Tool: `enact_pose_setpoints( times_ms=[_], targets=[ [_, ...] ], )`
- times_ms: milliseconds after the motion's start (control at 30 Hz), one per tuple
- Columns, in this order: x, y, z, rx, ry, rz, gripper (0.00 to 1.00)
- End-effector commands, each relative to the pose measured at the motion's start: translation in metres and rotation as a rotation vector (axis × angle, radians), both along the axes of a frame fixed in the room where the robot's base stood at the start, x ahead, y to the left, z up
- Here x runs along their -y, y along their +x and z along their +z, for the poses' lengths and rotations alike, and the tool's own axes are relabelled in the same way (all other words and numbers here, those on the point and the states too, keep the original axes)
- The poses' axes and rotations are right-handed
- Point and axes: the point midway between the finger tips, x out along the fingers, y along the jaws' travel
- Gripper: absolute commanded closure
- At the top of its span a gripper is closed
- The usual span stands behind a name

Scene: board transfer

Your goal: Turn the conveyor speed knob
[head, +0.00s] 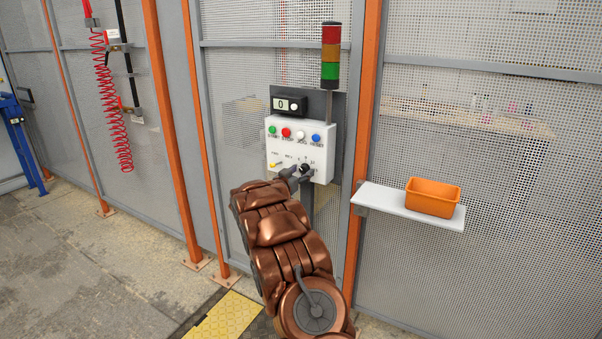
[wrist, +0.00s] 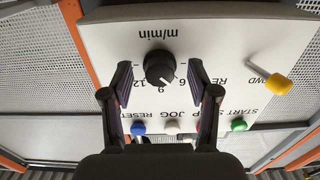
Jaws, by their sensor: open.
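The black speed knob (head: 305,168) is at the lower right of the white control panel (head: 312,152). In the wrist view, which is upside down, the knob (wrist: 159,66) sits under the m/min label. Its white pointer line appears to point around the 6 and 9 marks. My gripper (head: 297,180) is open in front of the panel. In the wrist view my gripper (wrist: 160,76) has one finger on each side of the knob, with a visible gap on both sides. I cannot tell how far the fingertips are from the panel face.
A yellow-tipped FWD/REV lever (wrist: 277,83) projects beside the knob. Coloured buttons (head: 286,132) sit above it, under a display (head: 290,104) reading 0. A signal tower (head: 331,55) stands behind. An orange bin (head: 432,197) rests on a white shelf (head: 380,198) at right.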

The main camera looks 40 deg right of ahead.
Motion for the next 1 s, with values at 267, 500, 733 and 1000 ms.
enact_pose_setpoints(
  times_ms=[267, 500, 733, 1000],
  targets=[
    [-0.0004, 0.0001, -0.0002, 0.0, 0.0, 0.0, 0.59],
    [-0.0007, 0.0003, -0.0001, 0.0, 0.0, 0.001, 0.84],
    [-0.001, 0.0005, -0.0001, 0.0, 0.0, 0.001, 1.0],
    [-0.002, 0.0013, -0.0024, 0.052, 0.017, 0.002, 1.0]
  ],
)
